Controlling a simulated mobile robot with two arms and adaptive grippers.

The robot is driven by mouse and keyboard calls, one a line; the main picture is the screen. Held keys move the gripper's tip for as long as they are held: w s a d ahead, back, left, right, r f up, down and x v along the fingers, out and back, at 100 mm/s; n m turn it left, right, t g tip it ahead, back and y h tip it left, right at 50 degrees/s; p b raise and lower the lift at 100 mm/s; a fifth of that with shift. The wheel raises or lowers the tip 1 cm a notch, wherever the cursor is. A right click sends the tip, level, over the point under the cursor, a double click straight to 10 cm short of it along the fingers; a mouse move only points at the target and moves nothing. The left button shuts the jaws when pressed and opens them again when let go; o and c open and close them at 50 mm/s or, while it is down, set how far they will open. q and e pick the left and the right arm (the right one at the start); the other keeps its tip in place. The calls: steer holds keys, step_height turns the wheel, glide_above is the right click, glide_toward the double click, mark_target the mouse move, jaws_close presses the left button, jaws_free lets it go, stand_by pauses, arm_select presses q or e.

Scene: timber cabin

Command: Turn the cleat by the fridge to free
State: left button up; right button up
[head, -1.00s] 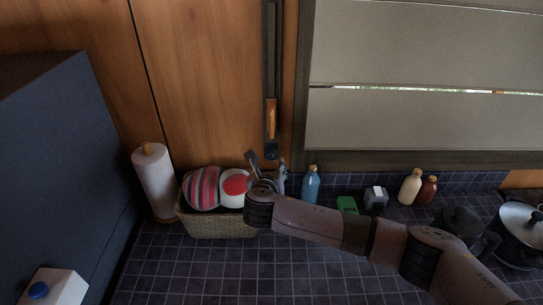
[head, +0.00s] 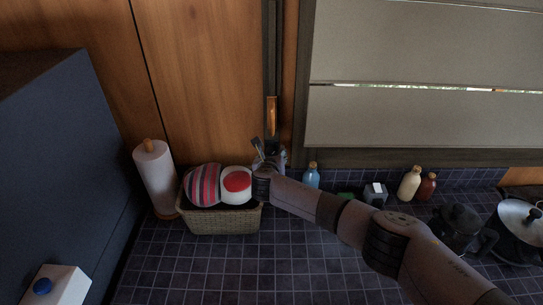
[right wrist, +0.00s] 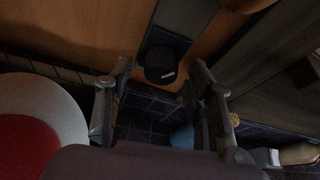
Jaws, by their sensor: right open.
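The cleat (head: 272,116) looks like an upright orange-brown wooden piece on a dark vertical strip of the timber wall, left of the window blind. The large dark blue block at the left, which looks like the fridge (head: 60,150), stands left of it. My right gripper (head: 270,152) is just below the cleat, apart from it, and partly hidden by its own wrist. In the right wrist view, its two fingers are spread and empty (right wrist: 158,68). A dark round fitting (right wrist: 166,66) at the strip's lower end shows between and beyond them. My left gripper is not in view.
A paper towel roll (head: 156,178) is to the left. Bottles and pots stand at the right. The front tiled counter (head: 220,270) is clear.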

steer(key=c, duration=1.2)
steer(key=shift+o, duration=0.2)
steer(key=shift+d+f+m+t+y+b, duration=0.15)
steer(key=shift+m+y+b, duration=1)
steer(key=shift+m, duration=0.65)
steer(key=shift+d+m+t+y+b, duration=0.15)
steer(key=shift+m+y+b, duration=0.7)
steer(key=shift+m+y, duration=0.75)
steer(key=shift+m+h, duration=0.25)
steer(key=shift+m, duration=0.15)
steer(key=shift+a, duration=0.1)
